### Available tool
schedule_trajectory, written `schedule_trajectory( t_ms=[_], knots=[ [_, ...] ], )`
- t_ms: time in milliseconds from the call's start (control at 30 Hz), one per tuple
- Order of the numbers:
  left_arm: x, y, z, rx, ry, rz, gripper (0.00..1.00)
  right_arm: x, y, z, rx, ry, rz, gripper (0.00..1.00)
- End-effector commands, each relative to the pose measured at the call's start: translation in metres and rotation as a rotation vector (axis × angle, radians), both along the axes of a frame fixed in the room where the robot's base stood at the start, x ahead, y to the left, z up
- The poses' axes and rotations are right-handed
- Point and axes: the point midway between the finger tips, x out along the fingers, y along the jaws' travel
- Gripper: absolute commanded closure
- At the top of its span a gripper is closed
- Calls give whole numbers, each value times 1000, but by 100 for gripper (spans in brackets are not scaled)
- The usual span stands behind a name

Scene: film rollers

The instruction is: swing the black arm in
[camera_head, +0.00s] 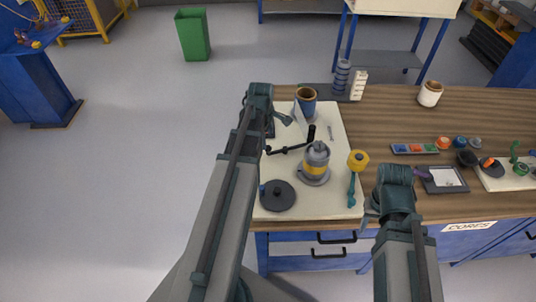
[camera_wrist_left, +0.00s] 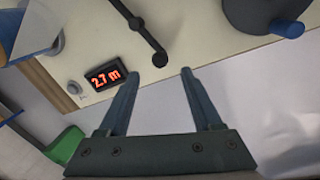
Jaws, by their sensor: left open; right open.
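The black arm (camera_head: 287,149) is a thin jointed rod on the cream board (camera_head: 335,203), left of the grey and yellow roller (camera_head: 316,167). In the left wrist view the black arm (camera_wrist_left: 146,34) runs down from the top edge to a round black end, just beyond my fingertips and apart from them. My left gripper (camera_head: 284,117) is open and empty near the board's left edge; its two fingers (camera_wrist_left: 161,76) show in the wrist view. My right gripper (camera_head: 374,203) is open at the board's right side, its fingers partly hidden.
A dark disc with a blue knob (camera_head: 277,196) sits at the board's front left. A brown and blue cup (camera_head: 306,101) stands behind. A yellow-headed teal tool (camera_head: 357,161) lies between roller and right gripper.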

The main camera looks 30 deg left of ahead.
Motion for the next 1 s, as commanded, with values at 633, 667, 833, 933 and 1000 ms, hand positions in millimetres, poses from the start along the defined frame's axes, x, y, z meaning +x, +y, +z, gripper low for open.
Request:
schedule_trajectory(
  t_ms=[633, 667, 833, 933, 1000],
  knots=[
    [15, 3, -81, 0, 0, 0, 34, 0, 0, -81, 0, 0, 0, 50],
    [16, 3, -81, 0, 0, 0, 34, 0, 0, -81, 0, 0, 0, 50],
    [16, 3, -80, 0, 0, 0, 34, 0, 0, -80, 0, 0, 0, 50],
    [15, 3, -80, 0, 0, 0, 36, 0, 0, -80, 0, 0, 0, 50],
    [15, 3, -80, 0, 0, 0, 48, 0, 0, -80, 0, 0, 0, 50]
  ],
)
